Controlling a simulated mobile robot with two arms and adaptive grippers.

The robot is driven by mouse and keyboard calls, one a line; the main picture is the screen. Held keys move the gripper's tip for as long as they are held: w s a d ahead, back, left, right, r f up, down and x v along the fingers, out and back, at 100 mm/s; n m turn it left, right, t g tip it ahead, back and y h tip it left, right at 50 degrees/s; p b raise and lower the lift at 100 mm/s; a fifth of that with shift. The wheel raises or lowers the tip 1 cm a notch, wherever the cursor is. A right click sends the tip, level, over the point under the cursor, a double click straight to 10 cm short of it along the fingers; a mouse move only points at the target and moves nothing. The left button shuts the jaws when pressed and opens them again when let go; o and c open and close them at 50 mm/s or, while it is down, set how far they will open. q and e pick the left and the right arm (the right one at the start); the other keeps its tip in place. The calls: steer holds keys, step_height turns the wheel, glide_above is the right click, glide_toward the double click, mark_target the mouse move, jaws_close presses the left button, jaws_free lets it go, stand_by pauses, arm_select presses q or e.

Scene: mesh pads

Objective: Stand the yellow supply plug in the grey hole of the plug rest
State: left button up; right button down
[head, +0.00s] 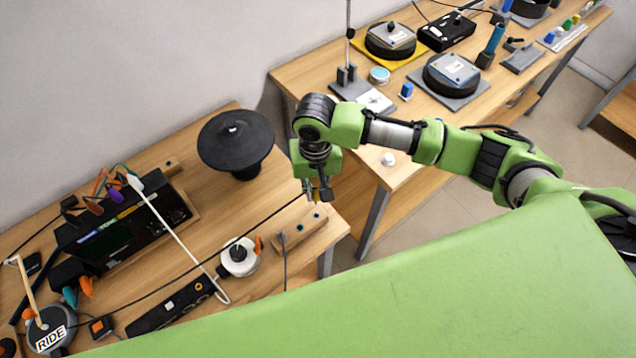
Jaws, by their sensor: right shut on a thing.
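The plug rest (309,237) is a wooden block with a row of small holes, near the right end of the left bench. My right gripper (318,194) points down just above and behind the block. It is shut on the yellow supply plug, which is mostly hidden by the fingers; its colour is hard to make out. A dark cable runs from the gripper down to the left across the bench. The plug is apart from the block as far as I can tell. I cannot tell for sure which hole is the grey one. My left gripper is out of view.
A black round disc on a stand (236,142) is left of the gripper. A white round unit (240,257) and a black power strip (172,305) lie left of the block. A black device (125,225) stands further left. Another bench (290,77) is behind.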

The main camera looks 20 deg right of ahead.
mark_target(316, 203)
steer(key=shift+s+r+p, duration=0.1)
steer(key=shift+r+p, duration=0.1)
steer(key=shift+p, duration=0.6)
steer(key=shift+f+b, duration=1.35)
steer(key=shift+f, duration=1.75)
steer(key=shift+r, duration=0.1)
steer(key=shift+p, duration=0.55)
steer(key=shift+p, duration=0.5)
steer(key=shift+f+b, duration=0.75)
steer(key=shift+f, duration=1.4)
